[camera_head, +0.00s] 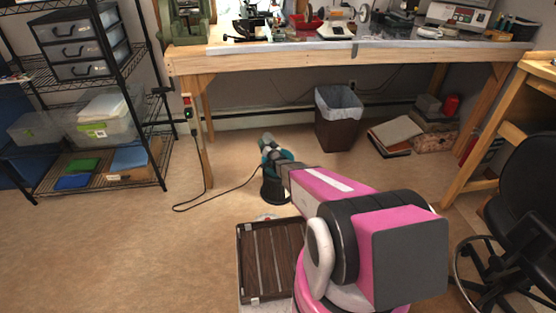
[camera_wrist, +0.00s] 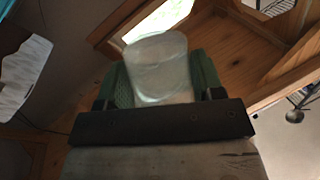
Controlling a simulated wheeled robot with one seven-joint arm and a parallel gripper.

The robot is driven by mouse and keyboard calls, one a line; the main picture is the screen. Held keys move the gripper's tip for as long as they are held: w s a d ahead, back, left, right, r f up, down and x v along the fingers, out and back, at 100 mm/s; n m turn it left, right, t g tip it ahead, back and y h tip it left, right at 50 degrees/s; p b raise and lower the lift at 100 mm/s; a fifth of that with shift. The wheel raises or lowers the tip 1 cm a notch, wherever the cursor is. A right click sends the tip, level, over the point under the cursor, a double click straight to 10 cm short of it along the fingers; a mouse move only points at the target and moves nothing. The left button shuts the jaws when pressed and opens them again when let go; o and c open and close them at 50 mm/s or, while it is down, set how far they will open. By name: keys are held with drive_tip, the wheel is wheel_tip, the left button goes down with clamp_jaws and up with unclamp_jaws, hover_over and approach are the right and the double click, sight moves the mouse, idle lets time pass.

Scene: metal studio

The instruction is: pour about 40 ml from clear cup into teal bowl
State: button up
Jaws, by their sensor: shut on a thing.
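The clear cup (camera_wrist: 152,66) is in the wrist view, between the green finger pads of my gripper (camera_wrist: 158,88). The pads press on it from both sides and my gripper is shut on it. The cup is see-through and whitish; I cannot tell its liquid level. The room behind it looks tilted in this view. In the head view my pink arm reaches forward, and I cannot make out the cup there. I cannot identify the teal bowl in either view; my arm covers part of the area in front.
A dark slatted wooden tray (camera_head: 270,262) lies left of my arm. A dark and teal corded machine (camera_head: 275,188) stands on the floor beyond. A workbench (camera_head: 350,58), a bin (camera_head: 338,125), a shelf rack (camera_head: 85,105) and a black chair (camera_head: 525,205) surround open floor.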

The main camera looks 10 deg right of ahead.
drive_tip(key=shift+s+d+r+m+t, duration=0.1)
drive_tip(key=shift+d+r+m+t, duration=0.1)
drive_tip(key=shift+m+t, duration=0.1)
drive_tip(key=shift+s+d+f+m+t, duration=0.15)
drive_tip(key=shift+d+f+m+t, duration=0.35)
drive_tip(key=shift+m, duration=0.4)
drive_tip(key=shift+d+f+m, duration=0.15)
drive_tip(key=shift+d+m, duration=0.05)
drive_tip(key=shift+m, duration=0.4)
drive_tip(key=shift+f+m+t+h, duration=0.1)
drive_tip(key=shift+m+t+h, duration=0.2)
drive_tip(key=shift+t+h, duration=0.15)
drive_tip(key=shift+s+r+m+t+h, duration=0.1)
drive_tip(key=shift+r+m+t+h, duration=0.2)
drive_tip(key=shift+m, duration=0.35)
drive_tip(key=shift+r+m+t+h, duration=0.1)
drive_tip(key=shift+r+m+t, duration=0.2)
drive_tip(key=shift+m, duration=0.35)
drive_tip(key=shift+f, duration=0.1)
drive_tip(key=shift+w+a+m, duration=0.4)
drive_tip(key=shift+w+a, duration=0.35)
drive_tip(key=shift+a, duration=0.05)
drive_tip(key=shift+t+h, duration=0.25)
drive_tip(key=shift+h, duration=0.1)
drive_tip(key=shift+w+a+r+m+t+h, duration=0.15)
drive_tip(key=shift+a+r+m+t+h, duration=0.2)
drive_tip(key=shift+a+m, duration=0.45)
